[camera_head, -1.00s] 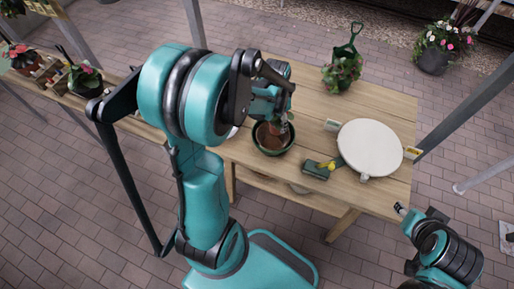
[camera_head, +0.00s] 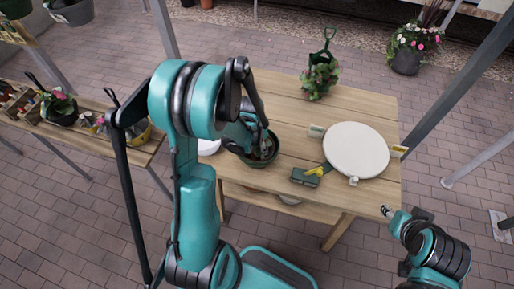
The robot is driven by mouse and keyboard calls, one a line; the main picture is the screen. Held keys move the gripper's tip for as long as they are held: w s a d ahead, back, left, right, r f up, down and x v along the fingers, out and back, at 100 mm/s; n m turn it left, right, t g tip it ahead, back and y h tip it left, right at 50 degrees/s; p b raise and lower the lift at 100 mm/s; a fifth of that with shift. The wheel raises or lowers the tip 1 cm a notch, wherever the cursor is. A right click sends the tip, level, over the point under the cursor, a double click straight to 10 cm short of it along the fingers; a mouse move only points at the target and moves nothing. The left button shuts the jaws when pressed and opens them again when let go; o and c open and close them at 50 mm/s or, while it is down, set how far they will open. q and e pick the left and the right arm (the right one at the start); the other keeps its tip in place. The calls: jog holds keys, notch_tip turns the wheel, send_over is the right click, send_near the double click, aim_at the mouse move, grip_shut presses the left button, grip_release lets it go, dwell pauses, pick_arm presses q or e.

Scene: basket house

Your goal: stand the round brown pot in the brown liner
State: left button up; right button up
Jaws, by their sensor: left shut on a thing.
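My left gripper (camera_head: 259,143) is shut at the round dark green bowl-like container on the table. The arm and jaws cover most of what it holds, so I cannot see the round brown pot clearly. The dark green container's rim (camera_head: 264,164) shows below the jaws. The brown liner inside it is hidden or in shadow. I cannot tell whether the pot touches the liner or is upright. My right gripper (camera_head: 392,211) is off the table's right front corner, away from the pot; its jaws are too small to read.
A round white board (camera_head: 356,150) lies on the right of the wooden table (camera_head: 290,120). A leafy plant with a green trowel (camera_head: 320,75) stands at the back. A white dish (camera_head: 208,146) is left.

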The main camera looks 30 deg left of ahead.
pick_arm(q)
jog(key=shift+f, duration=0.15)
jog(key=o, duration=1)
jog(key=shift+c, duration=0.2)
jog(key=shift+r, duration=0.3)
notch_tip(320, 180, up, 12)
jog(key=s+f+p, duration=0.1)
jog(key=s+p, duration=0.1)
jog(key=p, duration=0.2)
jog(key=s+d+r+n+t, duration=0.3)
jog(key=s+d+r+t, duration=0.2)
jog(key=s+d+r, duration=0.4)
notch_tip(320, 180, up, 3)
jog(key=shift+d+t, duration=0.4)
jog(key=shift+d, duration=0.4)
